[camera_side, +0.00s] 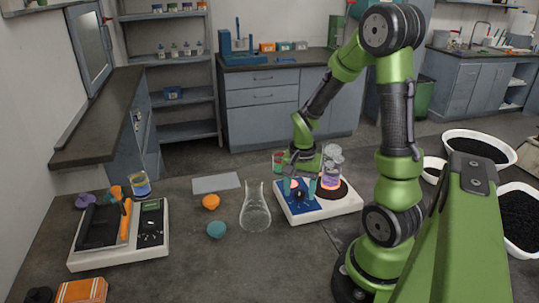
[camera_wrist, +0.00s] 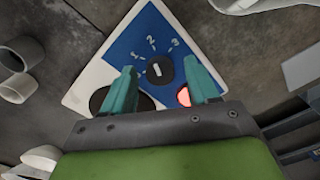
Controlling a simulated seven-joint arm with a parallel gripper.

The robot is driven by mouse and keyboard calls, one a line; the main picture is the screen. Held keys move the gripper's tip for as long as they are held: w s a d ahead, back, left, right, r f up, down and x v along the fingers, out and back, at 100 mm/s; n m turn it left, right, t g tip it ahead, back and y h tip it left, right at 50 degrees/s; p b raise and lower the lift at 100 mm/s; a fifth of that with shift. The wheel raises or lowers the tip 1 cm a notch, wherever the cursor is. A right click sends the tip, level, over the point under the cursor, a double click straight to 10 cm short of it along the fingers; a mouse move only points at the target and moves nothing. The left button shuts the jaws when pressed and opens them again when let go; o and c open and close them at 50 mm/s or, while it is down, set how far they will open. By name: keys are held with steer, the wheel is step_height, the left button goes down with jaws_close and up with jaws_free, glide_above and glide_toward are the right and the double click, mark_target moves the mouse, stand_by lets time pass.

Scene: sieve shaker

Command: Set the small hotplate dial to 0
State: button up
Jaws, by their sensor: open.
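The small hotplate (camera_side: 347,205) is a white box with a blue control panel, also in the wrist view (camera_wrist: 85,88). Its dark round dial (camera_wrist: 160,69) carries a white mark that points about up the picture, roughly toward the printed 2. Numerals 2 and 3 are readable; a 0 is not clear. My gripper (camera_wrist: 158,68) is open, with one teal fingertip on each side of the dial and gaps to it. In the side view my gripper (camera_side: 299,186) points down over the panel. Whether the fingertips reach dial height is unclear.
A red light (camera_wrist: 184,96) shows on the panel by one finger. A glass beaker with pink content (camera_side: 332,176) appears to stand on the black heating disc. Dark-filled tubs (camera_side: 480,148) stand right.

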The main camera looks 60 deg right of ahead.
steer(key=c, duration=1)
steer(key=shift+c, duration=0.2)
steer(key=shift+n, duration=0.3)
steer(key=n, duration=0.4)
steer(key=shift+n, duration=0.3)
steer(key=n, duration=1.4)
steer(key=shift+n, duration=0.4)
